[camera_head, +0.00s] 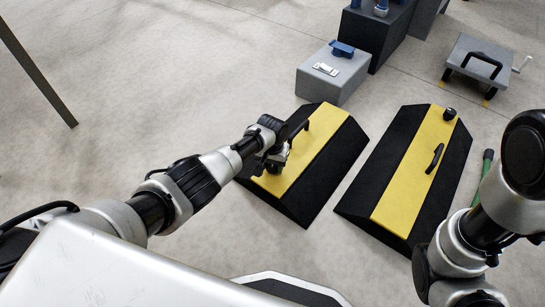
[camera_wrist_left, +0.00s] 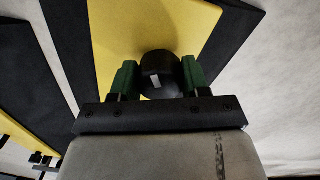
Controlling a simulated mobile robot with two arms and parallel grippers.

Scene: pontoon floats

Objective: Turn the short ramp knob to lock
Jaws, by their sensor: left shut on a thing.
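The short ramp (camera_head: 337,160) is the left one of two black ramps with a yellow strip, and it lies on the floor. My left gripper (camera_head: 274,167) is at the near end of its yellow strip. In the left wrist view, the black round knob (camera_wrist_left: 160,64) sits between my green fingers, which are shut on it. A short white mark shows on the knob. My gripper and wrist hide the knob in the head view. My right arm shows at the right edge, but its gripper is out of view.
A longer ramp (camera_head: 407,178) with a black handle (camera_head: 435,158) and a black knob (camera_head: 449,114) lies to the right. A grey box (camera_head: 331,86) with a blue item on top stands behind the short ramp. A grey stand (camera_head: 480,65) is at the back right. The left floor is mostly clear.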

